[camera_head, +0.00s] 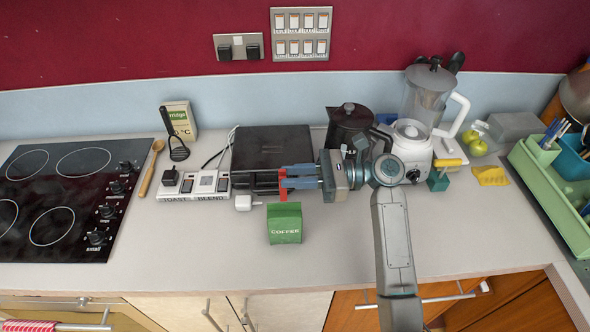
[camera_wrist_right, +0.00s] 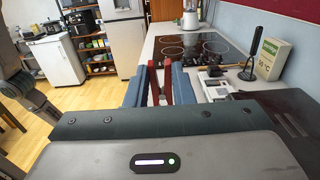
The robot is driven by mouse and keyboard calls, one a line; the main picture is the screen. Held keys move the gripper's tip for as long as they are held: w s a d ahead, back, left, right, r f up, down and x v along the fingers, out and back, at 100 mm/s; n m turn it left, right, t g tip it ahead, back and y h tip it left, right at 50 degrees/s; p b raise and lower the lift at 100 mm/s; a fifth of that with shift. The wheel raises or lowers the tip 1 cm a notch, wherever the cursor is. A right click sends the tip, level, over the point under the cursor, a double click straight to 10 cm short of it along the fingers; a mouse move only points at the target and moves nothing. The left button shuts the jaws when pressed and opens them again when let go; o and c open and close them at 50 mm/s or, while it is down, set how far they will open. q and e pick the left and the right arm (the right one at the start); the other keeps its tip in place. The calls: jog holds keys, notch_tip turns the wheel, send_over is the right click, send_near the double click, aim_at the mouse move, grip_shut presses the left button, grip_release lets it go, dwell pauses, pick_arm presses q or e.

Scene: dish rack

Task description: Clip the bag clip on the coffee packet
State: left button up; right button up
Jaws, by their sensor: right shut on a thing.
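The green coffee packet (camera_head: 285,226) stands upright on the worktop in the head view, its label facing me. My right gripper (camera_head: 284,178) is shut on the red bag clip (camera_head: 283,193), just behind and above the packet's top in the picture. I cannot tell whether the clip touches the packet. In the right wrist view the two red arms of the clip (camera_wrist_right: 169,82) show between the blue fingers of the gripper (camera_wrist_right: 153,88). The packet is hidden in that view. My left gripper is not in view.
A dark kettle (camera_head: 350,122) and a blender (camera_head: 421,105) stand at right. The worktop (camera_head: 180,245) around the packet's front is clear.

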jog(key=shift+f, duration=1.1)
pick_arm(q)
jog(key=shift+w, duration=0.5)
pick_arm(e)
jog(key=shift+f, duration=0.75)
jog(key=o, duration=1.5)
pick_arm(q)
jog(key=shift+s, duration=0.1)
jog(key=shift+r+p, duration=1.25)
pick_arm(e)
jog(key=shift+d, duration=3.5)
